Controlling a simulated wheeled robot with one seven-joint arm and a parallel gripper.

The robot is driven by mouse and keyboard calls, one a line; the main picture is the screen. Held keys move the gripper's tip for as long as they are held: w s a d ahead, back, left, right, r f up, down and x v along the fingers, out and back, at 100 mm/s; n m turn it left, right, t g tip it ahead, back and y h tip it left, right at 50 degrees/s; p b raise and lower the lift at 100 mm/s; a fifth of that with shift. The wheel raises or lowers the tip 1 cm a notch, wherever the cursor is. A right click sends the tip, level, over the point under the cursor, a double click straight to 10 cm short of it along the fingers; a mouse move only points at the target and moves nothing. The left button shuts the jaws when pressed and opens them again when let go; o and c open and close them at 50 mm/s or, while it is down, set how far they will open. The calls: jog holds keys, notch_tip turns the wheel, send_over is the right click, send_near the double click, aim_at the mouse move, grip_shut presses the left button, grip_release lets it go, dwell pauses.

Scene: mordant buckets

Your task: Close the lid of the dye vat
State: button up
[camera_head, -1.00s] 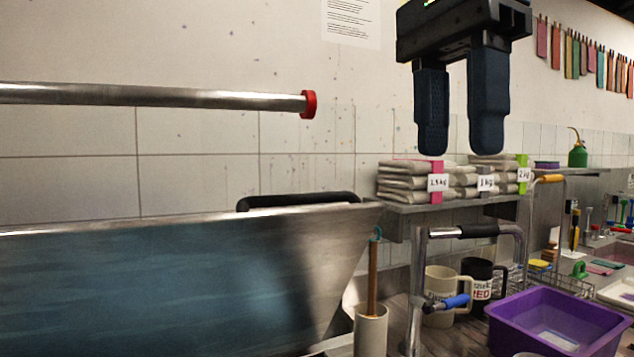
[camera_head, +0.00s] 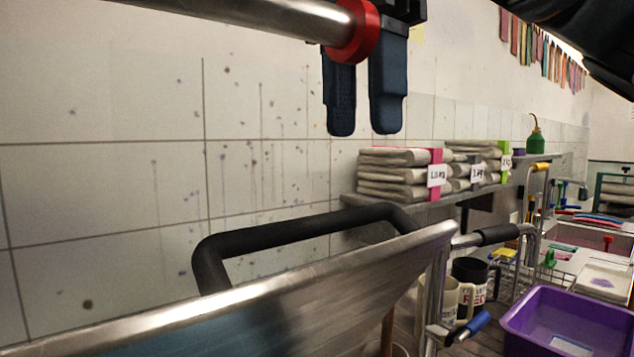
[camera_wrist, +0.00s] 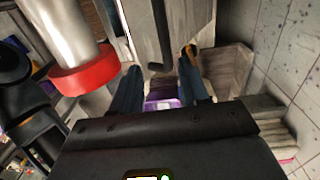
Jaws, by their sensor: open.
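The dye vat's steel panel (camera_head: 310,300), which looks like its raised lid, slants across the lower left of the head view with a bluish sheen. A black bar handle (camera_head: 300,229) stands out behind its upper edge. My gripper (camera_head: 363,132) points down with its two dark fingers apart and empty, above and beyond the handle in the picture. In the wrist view my gripper (camera_wrist: 160,68) shows both fingers apart, with a dark bar, likely the handle (camera_wrist: 164,45), seen between and beyond them. I see no contact. The vat's inside is hidden.
A steel tube with a red end cap (camera_head: 358,32) passes close in front of my gripper; the cap also shows in the wrist view (camera_wrist: 85,72). Folded cloth stacks (camera_head: 395,175) lie on a wall shelf. A purple tub (camera_head: 565,325) and mugs (camera_head: 472,285) stand at right.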

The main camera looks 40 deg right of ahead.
jog(key=shift+w, duration=0.3)
jog(key=shift+w+f, duration=0.15)
jog(key=shift+f, duration=0.05)
notch_tip(320, 180, down, 7)
jog(key=shift+f+p, duration=0.2)
jog(key=shift+p, duration=0.2)
jog(key=shift+s, duration=0.2)
jog(key=shift+c, duration=0.2)
grip_shut()
